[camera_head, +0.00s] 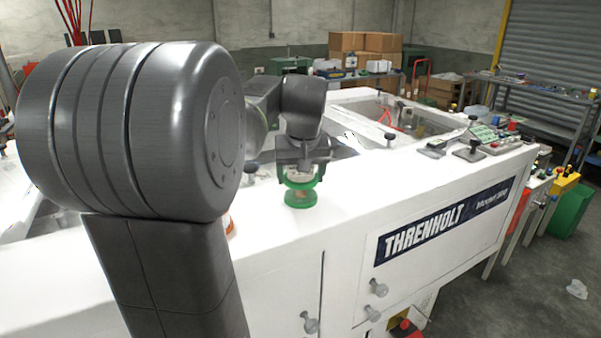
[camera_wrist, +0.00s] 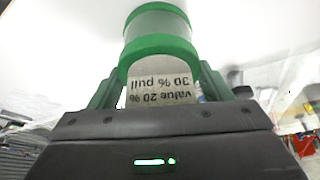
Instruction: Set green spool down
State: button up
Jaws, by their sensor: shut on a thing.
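The green spool (camera_head: 301,196) is at the near edge of the white machine's top, right of my large arm joint. My gripper (camera_head: 302,172) comes down on it from above and is shut on it. In the wrist view the spool (camera_wrist: 158,38) sits between the two green fingers of my gripper (camera_wrist: 158,82). A pale label with upside-down print, "30% pull" and "value 20%", shows below its rim. The head view shows the spool upright, at or just over the white surface; I cannot tell whether its base touches.
The white machine top (camera_head: 400,175) is mostly clear to the right of the spool. Control levers (camera_head: 470,150) and buttons stand at its far right. An open bay lies behind. An orange-rimmed thing (camera_head: 229,226) is partly hidden behind my arm.

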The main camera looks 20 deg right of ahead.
jog(key=o, duration=1.1)
jog(key=shift+o, duration=0.2)
jog(key=shift+s+r, duration=0.1)
jog(key=shift+r, duration=0.35)
jog(key=v, duration=1.1)
jog(key=shift+s, duration=0.2)
